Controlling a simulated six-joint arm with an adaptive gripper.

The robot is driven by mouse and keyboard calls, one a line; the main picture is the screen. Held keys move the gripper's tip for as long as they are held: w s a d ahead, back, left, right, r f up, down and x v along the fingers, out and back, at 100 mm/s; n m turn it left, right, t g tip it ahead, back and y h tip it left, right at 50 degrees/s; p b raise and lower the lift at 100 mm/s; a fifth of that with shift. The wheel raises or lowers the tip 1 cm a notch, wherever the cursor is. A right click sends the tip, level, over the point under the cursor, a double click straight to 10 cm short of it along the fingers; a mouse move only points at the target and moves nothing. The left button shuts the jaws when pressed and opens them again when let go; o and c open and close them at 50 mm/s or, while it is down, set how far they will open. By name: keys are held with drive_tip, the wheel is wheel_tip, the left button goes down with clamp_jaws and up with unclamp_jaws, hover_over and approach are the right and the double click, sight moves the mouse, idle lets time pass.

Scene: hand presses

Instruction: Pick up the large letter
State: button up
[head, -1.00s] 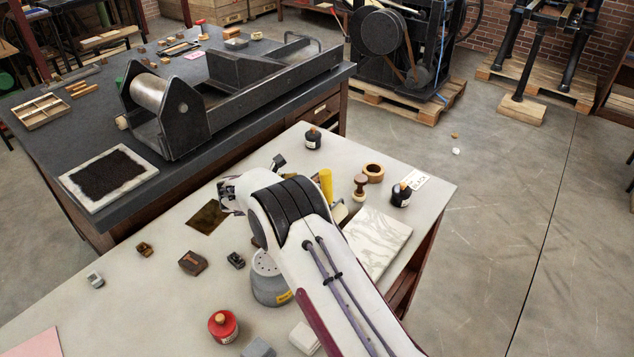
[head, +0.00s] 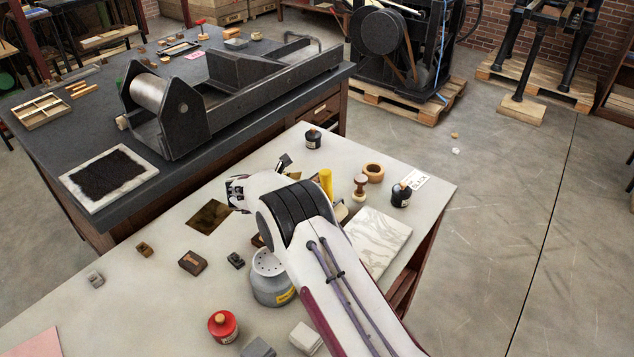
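Several small type blocks lie on the pale table (head: 130,310). The biggest that I see whole is a dark brown block (head: 192,263) left of my arm. A smaller brown block (head: 145,248) lies to its left, a dark metal block (head: 236,260) to its right, and a grey block (head: 95,278) at the far left. I cannot read a letter on any of them. Another brown piece (head: 258,240) is partly hidden by my arm. My gripper (head: 236,194) is above the table near a brass-coloured plate (head: 209,217), apart from the blocks. Its fingers are too small and turned to judge.
A yellow cylinder (head: 326,184), wooden-handled stamp (head: 360,186), dark bottles (head: 401,195) and marble slab (head: 376,241) are to the right. The left-front tabletop is mostly clear.

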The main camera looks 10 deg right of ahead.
drive_tip(key=shift+w, duration=0.1)
drive_tip(key=shift+x, duration=2.55)
drive_tip(key=shift+a+f, duration=0.1)
drive_tip(key=c, duration=1.2)
